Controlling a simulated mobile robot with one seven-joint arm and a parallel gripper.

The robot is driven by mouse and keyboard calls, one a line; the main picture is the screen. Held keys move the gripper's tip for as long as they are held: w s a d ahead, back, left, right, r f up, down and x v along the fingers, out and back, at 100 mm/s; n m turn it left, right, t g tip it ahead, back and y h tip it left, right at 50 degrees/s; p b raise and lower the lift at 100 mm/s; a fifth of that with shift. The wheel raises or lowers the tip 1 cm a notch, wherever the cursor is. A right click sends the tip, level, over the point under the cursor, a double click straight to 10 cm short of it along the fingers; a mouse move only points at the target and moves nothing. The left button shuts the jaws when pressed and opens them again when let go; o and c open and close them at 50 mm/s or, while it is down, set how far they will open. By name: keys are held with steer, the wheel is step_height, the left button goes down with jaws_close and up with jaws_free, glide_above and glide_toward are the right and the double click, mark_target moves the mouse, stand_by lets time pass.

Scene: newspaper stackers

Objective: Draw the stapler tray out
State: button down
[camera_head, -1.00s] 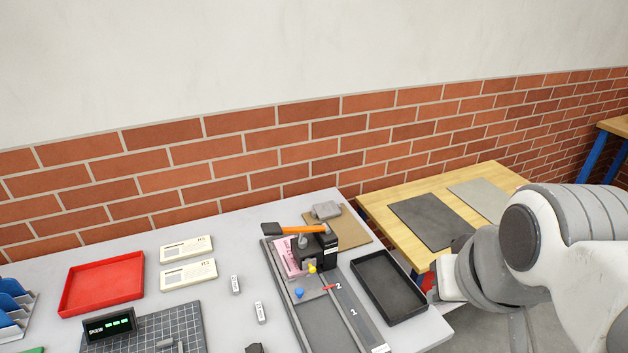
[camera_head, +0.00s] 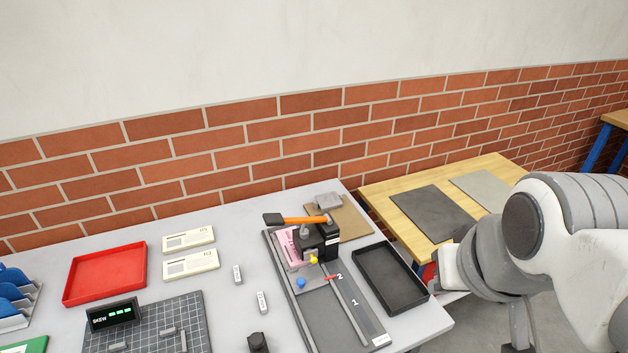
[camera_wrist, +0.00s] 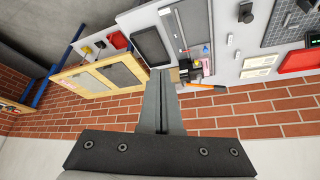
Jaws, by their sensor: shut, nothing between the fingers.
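The stapler (camera_head: 318,238) is a black block with an orange-handled lever (camera_head: 303,221) on top. It stands at the far end of a grey bed (camera_head: 327,318) with rails, on the grey table. A pink piece (camera_head: 287,246) lies beside it, with blue and yellow knobs and a red pointer near labels 1 and 2. I cannot tell which part is the stapler's tray. The stapler also shows in the wrist view (camera_wrist: 193,72). My gripper (camera_wrist: 160,72) is shut and empty in the wrist view, pointing towards the table and well away from the stapler.
A black open tray (camera_head: 398,303) stands right of the bed. A red tray (camera_head: 105,274), cream packs (camera_head: 190,264) and a dark gridded mat (camera_head: 190,312) lie left. A wooden table (camera_head: 385,198) with two mats stands right. A brick wall runs behind.

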steer(key=c, duration=1.5)
jaws_free()
steer(key=shift+c, duration=0.2)
steer(key=shift+o, duration=2.4)
steer(key=shift+w+a+r, duration=0.1)
steer(key=shift+w+a, duration=0.05)
steer(key=shift+w, duration=0.2)
steer(key=o, duration=0.4)
steer(key=w+a+n+g+b, duration=0.1)
steer(key=w+a+n+b, duration=0.1)
steer(key=w, duration=0.5)
steer(key=shift+w+a+n+g, duration=0.35)
steer(key=shift+a+n, duration=0.35)
steer(key=shift+n, duration=0.3)
steer(key=n+g+b, duration=0.4)
steer(key=n+b, duration=0.1)
steer(key=n, duration=0.5)
glide_above(301, 281)
step_height(301, 281, down, 17)
step_height(301, 281, down, 17)
steer(key=shift+f+p, duration=0.15)
steer(key=shift+p, duration=0.15)
